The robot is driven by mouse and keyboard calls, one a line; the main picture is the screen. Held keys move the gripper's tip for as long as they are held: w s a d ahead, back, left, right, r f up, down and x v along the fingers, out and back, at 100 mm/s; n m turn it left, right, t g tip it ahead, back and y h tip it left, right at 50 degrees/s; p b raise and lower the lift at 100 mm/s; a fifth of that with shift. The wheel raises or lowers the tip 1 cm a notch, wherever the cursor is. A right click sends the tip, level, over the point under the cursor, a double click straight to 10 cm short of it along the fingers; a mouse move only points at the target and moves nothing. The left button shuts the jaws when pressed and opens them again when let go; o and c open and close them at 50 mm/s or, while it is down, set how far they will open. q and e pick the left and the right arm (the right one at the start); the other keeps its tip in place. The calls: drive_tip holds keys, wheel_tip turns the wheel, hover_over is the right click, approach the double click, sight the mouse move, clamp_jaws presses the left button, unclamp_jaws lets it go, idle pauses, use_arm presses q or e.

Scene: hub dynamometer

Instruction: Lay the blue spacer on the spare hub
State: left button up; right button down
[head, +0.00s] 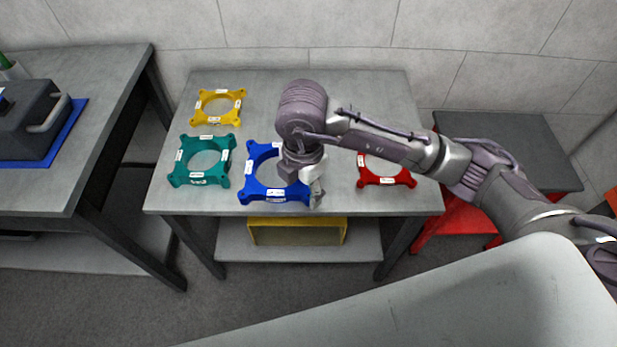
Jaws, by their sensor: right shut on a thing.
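The blue spacer (262,193) is a square ring with lugs at its corners and small white labels. It is over the middle of the grey table, partly hidden by my right arm. My right gripper (316,195) is shut on its right side; the fingertips are largely hidden by the wrist. I cannot tell whether the spacer touches the table or is held just above it. I cannot make out the spare hub in this view. My left gripper is not in view.
A teal spacer (180,172) lies left of the blue one, a yellow spacer (201,107) lies behind it, and a red spacer (385,182) lies to the right. A yellow box (297,233) sits on the lower shelf. The table's (255,84) back middle looks clear.

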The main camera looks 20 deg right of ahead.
drive_tip(key=shift+s+a+r+p, duration=0.1)
drive_tip(key=shift+s+r+p, duration=0.1)
drive_tip(key=shift+r, duration=0.2)
drive_tip(key=shift+s+a+r+p, duration=0.1)
drive_tip(key=shift+r+p, duration=0.1)
drive_tip(key=shift+r, duration=0.2)
drive_tip(key=shift+r+p, duration=1.45)
drive_tip(key=shift+r, duration=0.45)
